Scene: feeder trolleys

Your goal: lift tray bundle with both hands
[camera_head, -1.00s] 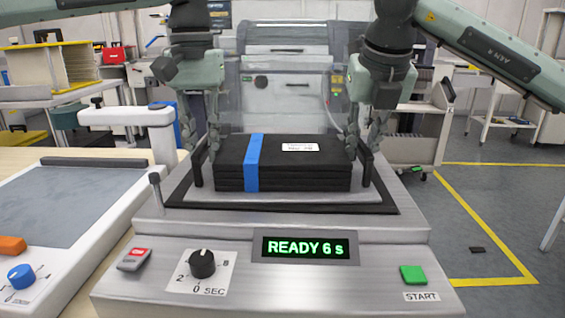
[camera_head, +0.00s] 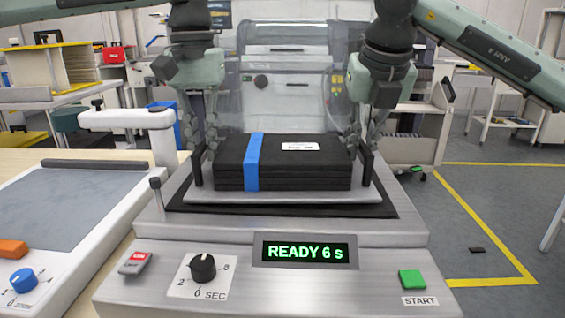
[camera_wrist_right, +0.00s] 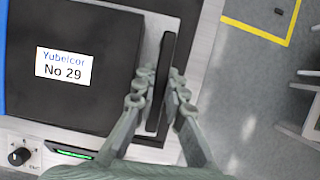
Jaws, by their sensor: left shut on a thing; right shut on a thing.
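The tray bundle is a stack of black slabs (camera_head: 310,168) with a blue strap (camera_head: 254,160) and a white label, lying level on a silver tray (camera_head: 290,197). The label reads "Yubelcor No 29" in the right wrist view (camera_wrist_right: 64,66). My left gripper (camera_head: 207,148) is shut on the tray's left black handle (camera_head: 197,172). My right gripper (camera_head: 361,146) is shut on the right handle (camera_head: 368,170). In the wrist view its fingers (camera_wrist_right: 160,90) lie on both sides of that handle (camera_wrist_right: 163,75). The tray appears slightly raised over the machine's black bed (camera_head: 290,211).
The steel machine (camera_head: 140,228) has a READY 6 s display (camera_head: 305,252), a dial (camera_head: 203,267) and a green START button (camera_head: 412,280). A white device (camera_head: 110,215) stands close at the left. A clear hood (camera_head: 290,95) stands behind. Open floor lies at the right.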

